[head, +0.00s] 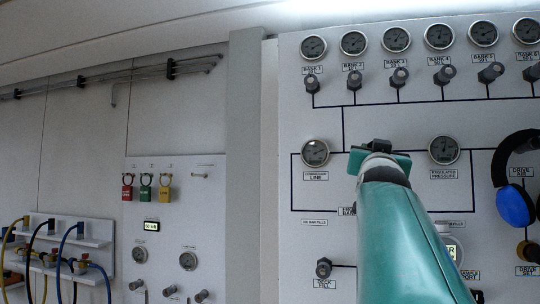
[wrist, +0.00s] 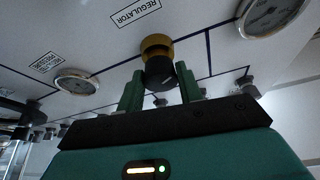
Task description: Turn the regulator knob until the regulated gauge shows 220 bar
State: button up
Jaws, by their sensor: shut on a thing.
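In the head view the regulated pressure gauge (head: 444,150) is a round dial right of my arm; its reading is too small to tell. It also shows at a slant in the wrist view (wrist: 77,85), beside its label. The regulator knob (wrist: 158,70), black with a yellow collar, sits under the REGULATOR label (wrist: 136,11). My gripper (wrist: 161,92) has its two green fingers on either side of the knob, shut on it. In the head view my gripper (head: 379,152) is at the panel and the knob is hidden behind it.
A row of bank gauges (head: 397,39) with valve knobs below runs along the top. Blue and black ear defenders (head: 515,207) hang at right. A lockout panel (head: 168,166) and hose rack (head: 70,240) are at left.

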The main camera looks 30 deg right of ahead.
dwell(0.3)
jog(key=o, duration=1)
jog(key=shift+c, duration=0.2)
